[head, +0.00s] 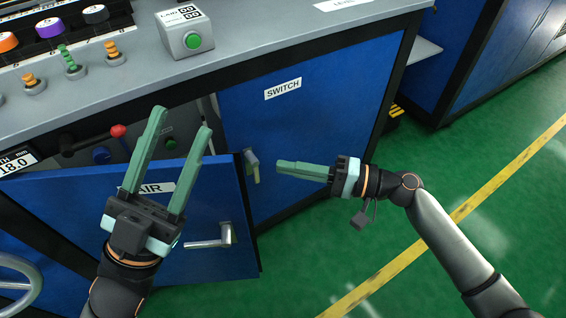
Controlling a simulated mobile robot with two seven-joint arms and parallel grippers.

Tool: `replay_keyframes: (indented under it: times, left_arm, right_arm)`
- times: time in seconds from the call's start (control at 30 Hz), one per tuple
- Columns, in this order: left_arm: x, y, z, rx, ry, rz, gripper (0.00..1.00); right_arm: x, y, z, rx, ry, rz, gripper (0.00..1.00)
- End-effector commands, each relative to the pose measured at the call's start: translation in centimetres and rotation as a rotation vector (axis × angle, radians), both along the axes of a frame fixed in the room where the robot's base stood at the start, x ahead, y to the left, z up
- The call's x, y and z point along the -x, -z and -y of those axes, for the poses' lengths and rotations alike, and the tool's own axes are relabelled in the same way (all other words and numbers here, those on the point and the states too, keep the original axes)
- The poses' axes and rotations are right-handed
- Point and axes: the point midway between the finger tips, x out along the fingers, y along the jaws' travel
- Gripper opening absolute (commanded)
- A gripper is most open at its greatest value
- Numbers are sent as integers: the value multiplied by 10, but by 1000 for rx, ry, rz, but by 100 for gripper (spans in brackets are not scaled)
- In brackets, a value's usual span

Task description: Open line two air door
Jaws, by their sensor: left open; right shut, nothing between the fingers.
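The blue door labelled AIR (215,192) stands swung out from the cabinet, with a gap above it showing the inside. Its silver lever handle (210,241) is on its right part, near the free edge. My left gripper (182,121) is open and empty in front of this door, its fingers pointing up and covering part of the label. My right gripper (280,167) is shut and empty, to the right of the AIR door and in front of the SWITCH door (320,110). No line number shows on the AIR door.
Inside the opening are a red-knobbed lever (118,131) and a blue knob (101,155). The SWITCH door is closed, with its handle (252,165) near my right fingertips. A green-button box (187,35) sits on the counter. A handwheel (18,280) is lower left. Green floor at right is clear.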

Motion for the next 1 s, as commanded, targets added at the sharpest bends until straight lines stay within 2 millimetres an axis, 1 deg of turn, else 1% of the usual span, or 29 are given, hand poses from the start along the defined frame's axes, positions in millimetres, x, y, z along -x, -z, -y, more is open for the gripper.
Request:
replay_keyframes:
  times: [0.4, 0.53, 0.7, 0.8, 1.0]
  left_arm:
    - [0, 10, 0, 11, 7, -12, 50]
    - [-1, 7, 1, 10, 7, -14, 50]
    - [0, 6, 1, 9, 7, -13, 50]
    - [0, 6, 1, 9, 7, -12, 50]
    - [0, 5, 1, 8, 6, -9, 50]
  right_arm:
    - [-17, 0, -87, -2, 0, 1, 0]
    - [3, 0, -80, 2, 2, -1, 0]
    - [18, 0, -78, 2, 3, 0, 0]
    - [22, 0, -78, 1, 3, 0, 0]
    - [23, 0, -78, 1, 4, -1, 0]
